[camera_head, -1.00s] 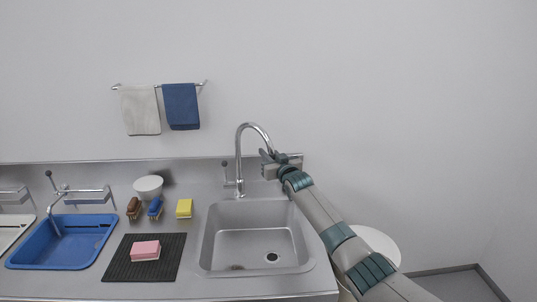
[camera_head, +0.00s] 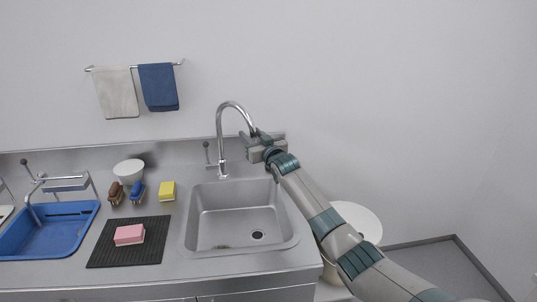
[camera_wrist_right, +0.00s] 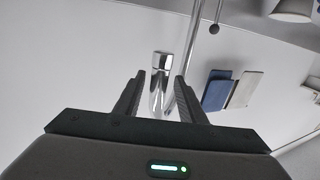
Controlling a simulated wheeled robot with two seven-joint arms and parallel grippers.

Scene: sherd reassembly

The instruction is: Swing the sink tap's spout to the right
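The sink tap (camera_head: 220,140) is a tall chrome gooseneck at the back edge of the steel sink (camera_head: 190,215). Its spout arches toward the right and its end comes down at my right gripper (camera_head: 250,137). In the right wrist view, the two dark fingers of my right gripper (camera_wrist_right: 155,92) are apart. A short chrome cylinder, seemingly the spout end (camera_wrist_right: 161,68), shows in the gap, with a thin chrome tube beside it. I cannot tell whether either finger touches it. My left gripper is not in view.
A small lever with a dark knob (camera_head: 206,145) stands left of the tap. A yellow sponge (camera_head: 167,190), brushes (camera_head: 137,192) and a white bowl (camera_head: 128,170) stand further left. A pink sponge (camera_head: 129,234) lies on a black mat (camera_head: 105,255). Towels (camera_head: 159,87) hang above.

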